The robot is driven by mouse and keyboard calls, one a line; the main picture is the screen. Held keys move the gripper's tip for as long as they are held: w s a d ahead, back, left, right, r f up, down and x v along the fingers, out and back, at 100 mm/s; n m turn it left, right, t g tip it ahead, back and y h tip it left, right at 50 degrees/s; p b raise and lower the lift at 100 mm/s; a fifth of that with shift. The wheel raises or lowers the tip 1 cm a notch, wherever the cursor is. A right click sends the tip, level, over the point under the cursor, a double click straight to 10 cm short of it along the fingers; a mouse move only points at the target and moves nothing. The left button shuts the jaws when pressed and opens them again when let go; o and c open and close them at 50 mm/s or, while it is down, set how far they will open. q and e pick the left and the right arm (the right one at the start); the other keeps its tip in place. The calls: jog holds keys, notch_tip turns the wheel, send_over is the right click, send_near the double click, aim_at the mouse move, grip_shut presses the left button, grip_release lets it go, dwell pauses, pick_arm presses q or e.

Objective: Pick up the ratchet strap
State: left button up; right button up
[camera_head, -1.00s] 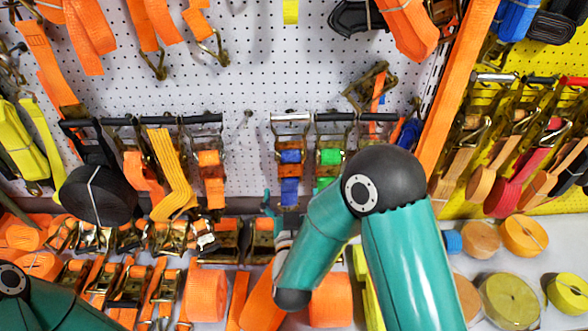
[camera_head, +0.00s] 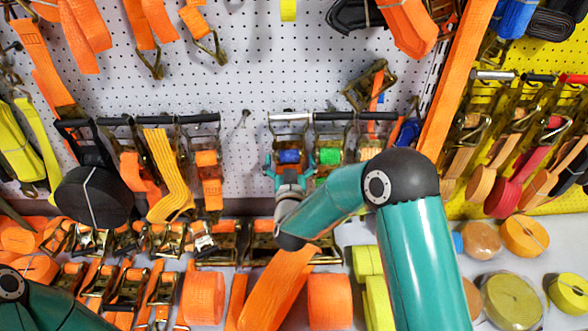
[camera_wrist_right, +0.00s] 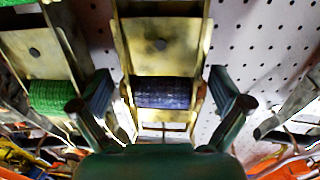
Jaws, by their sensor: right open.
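A ratchet strap with a silver handle and blue webbing (camera_head: 289,156) hangs on the white pegboard near the middle of the head view. My right gripper (camera_head: 290,168) is at its lower part, with the fingers apart on either side. In the right wrist view, the dark blue webbing roll (camera_wrist_right: 162,93) and its brass frame sit between the open fingers of my right gripper (camera_wrist_right: 160,96). I cannot tell whether the fingers touch the frame. The strap's lower end is hidden behind the gripper. My left gripper is out of view.
A ratchet strap with green webbing (camera_head: 329,156) hangs close on the right; it shows at the left of the right wrist view (camera_wrist_right: 50,97). An orange strap (camera_head: 208,180) hangs further left. Orange rolls (camera_head: 330,300) and several ratchets lie on the shelf below.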

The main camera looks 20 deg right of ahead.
aim_at(289, 148)
jog(key=c, duration=1.8)
jog(key=shift+r, duration=0.2)
jog(key=shift+r+p, duration=0.7)
jog(key=shift+r, duration=1.1)
jog(key=shift+p+v, duration=1.2)
jog(key=shift+v, duration=7.8)
